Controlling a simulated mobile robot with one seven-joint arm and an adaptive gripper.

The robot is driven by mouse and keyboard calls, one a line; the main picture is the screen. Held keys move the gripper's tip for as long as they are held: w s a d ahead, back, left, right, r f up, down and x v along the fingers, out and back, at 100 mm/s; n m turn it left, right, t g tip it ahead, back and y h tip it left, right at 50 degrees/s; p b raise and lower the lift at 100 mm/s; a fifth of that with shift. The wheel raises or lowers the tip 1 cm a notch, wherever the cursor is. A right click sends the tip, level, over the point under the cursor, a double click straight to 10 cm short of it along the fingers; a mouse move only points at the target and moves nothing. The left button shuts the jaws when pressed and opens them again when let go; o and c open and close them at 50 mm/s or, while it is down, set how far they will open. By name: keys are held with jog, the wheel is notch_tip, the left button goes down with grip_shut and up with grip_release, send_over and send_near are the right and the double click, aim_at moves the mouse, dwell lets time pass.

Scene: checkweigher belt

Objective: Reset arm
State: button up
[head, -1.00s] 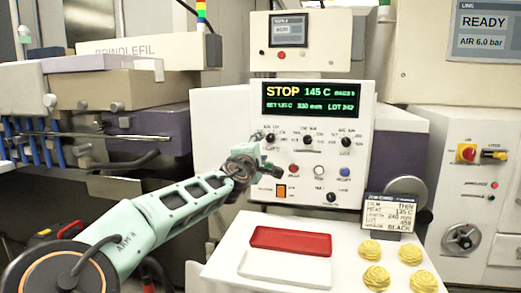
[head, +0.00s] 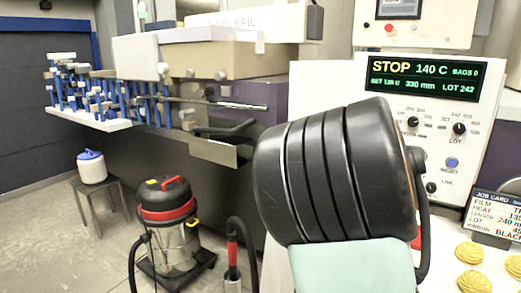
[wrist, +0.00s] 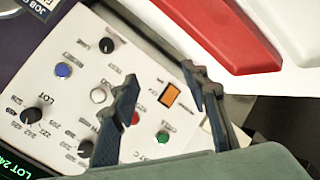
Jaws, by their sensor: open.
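My gripper (wrist: 160,76) shows in the wrist view, its two dark fingers spread apart with nothing between them. They are over the white control panel (wrist: 80,115); whether they touch it I cannot tell. The panel has black knobs, a blue button (wrist: 62,70), an orange switch (wrist: 170,95), a red button (wrist: 133,118) and a green button (wrist: 162,137). In the head view my dark arm joint and pale green link fill the middle foreground, covering part of the panel and hiding the gripper. The display (head: 420,78) reads STOP, 140 C, 330 mm, LOT 242.
A red tray (wrist: 232,35) lies at the top of the wrist view. Yellow coils (head: 471,253) and a job card (head: 494,215) are at the right of the head view. A vacuum cleaner (head: 168,225) and a stool (head: 98,187) stand on the floor at left.

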jog(key=s+a+r+m+y, duration=0.2)
jog(key=s+a+m+y, duration=0.35)
jog(key=s+a, duration=1)
jog(key=s+a+f+n+g+y, duration=0.1)
jog(key=s+a, duration=0.2)
jog(key=s, duration=0.3)
jog(key=s+a+f+g+p, duration=0.1)
jog(key=s+a, duration=0.1)
jog(key=s, duration=0.4)
jog(key=s+a+f+n+g+y, duration=0.1)
jog(key=s+a+g, duration=0.15)
jog(key=s, duration=0.35)
notch_tip(320, 180, up, 13)
jog(key=w+p, duration=0.1)
jog(key=p, duration=1.2)
jog(key=shift+a+r+t, duration=0.15)
jog(key=shift+a+t, duration=0.25)
jog(key=shift+t, duration=0.05)
jog(key=shift+c, duration=0.7)
